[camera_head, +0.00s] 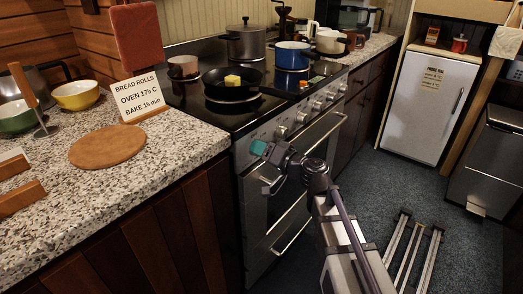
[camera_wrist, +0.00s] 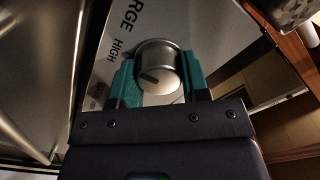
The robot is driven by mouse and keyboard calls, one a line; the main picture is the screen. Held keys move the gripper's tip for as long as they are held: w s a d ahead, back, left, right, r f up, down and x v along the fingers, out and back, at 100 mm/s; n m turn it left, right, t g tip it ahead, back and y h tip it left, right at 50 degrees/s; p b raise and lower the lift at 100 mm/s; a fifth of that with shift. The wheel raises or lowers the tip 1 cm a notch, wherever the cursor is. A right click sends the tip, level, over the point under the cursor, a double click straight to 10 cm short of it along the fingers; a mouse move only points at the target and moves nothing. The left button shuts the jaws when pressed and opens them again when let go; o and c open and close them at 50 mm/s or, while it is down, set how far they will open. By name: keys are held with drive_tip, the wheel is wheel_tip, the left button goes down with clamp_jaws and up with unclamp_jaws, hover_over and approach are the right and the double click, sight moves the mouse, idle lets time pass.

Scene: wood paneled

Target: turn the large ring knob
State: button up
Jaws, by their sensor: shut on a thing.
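The large ring knob (camera_wrist: 160,62) is a round silver knob with a dark pointer mark in the wrist view. Its panel carries partly cut-off lettering ending in "RGE" and the word "HIGH". My gripper (camera_head: 259,148) is at the near left end of the stove's front panel in the head view, where it hides the knob behind it. In the wrist view its two teal fingers sit on either side of the knob, shut on it.
Other knobs (camera_head: 302,117) line the panel to the right, above the oven door (camera_head: 300,185). A black pan (camera_head: 232,85), a blue pot (camera_head: 292,56) and a grey pot (camera_head: 246,42) stand on the cooktop. The granite counter (camera_head: 60,195) lies left.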

drive_tip(key=m, duration=1)
drive_tip(key=shift+f, duration=0.15)
drive_tip(key=shift+m, duration=0.3)
idle(0.4)
drive_tip(key=o, duration=0.9)
drive_tip(key=shift+o, duration=0.2)
drive_tip(key=v, duration=1.1)
